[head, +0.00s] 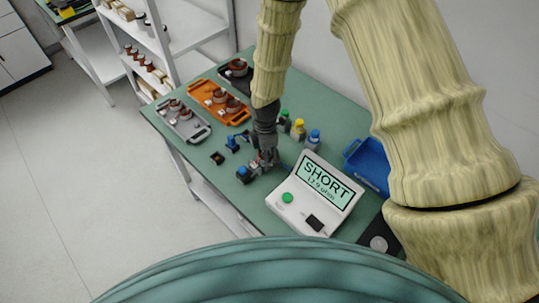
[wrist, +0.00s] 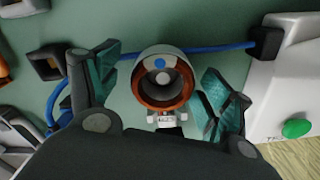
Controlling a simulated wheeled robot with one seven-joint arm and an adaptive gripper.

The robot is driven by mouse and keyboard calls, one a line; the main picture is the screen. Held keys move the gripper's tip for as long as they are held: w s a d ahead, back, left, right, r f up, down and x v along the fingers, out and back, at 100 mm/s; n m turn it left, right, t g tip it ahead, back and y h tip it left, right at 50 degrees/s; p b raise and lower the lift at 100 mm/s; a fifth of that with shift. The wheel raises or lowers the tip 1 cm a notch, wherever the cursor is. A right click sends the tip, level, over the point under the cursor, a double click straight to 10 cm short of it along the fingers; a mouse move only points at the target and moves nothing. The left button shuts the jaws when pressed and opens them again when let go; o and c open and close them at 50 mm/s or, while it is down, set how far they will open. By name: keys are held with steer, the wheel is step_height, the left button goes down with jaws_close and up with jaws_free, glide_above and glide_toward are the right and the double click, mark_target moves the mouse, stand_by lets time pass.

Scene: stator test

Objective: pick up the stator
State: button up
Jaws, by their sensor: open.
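My gripper (wrist: 160,75) is open, with one finger to the left of the stator and the other to the right. Gaps show on both sides, so neither finger appears to touch it. In the head view my gripper (head: 267,156) is low over the green table, and it mostly hides the stator.
A white tester (head: 318,192) reading "SHORT" stands just right of my gripper. A blue cable (wrist: 219,47) runs behind the stator to a dark clip. Grey (head: 195,135), orange (head: 203,91) and dark trays with parts lie at the back left. Bottles (head: 299,130) and a blue bin (head: 372,166) are to the right.

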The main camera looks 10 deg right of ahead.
steer(key=c, duration=1.4)
steer(key=shift+r, duration=0.15)
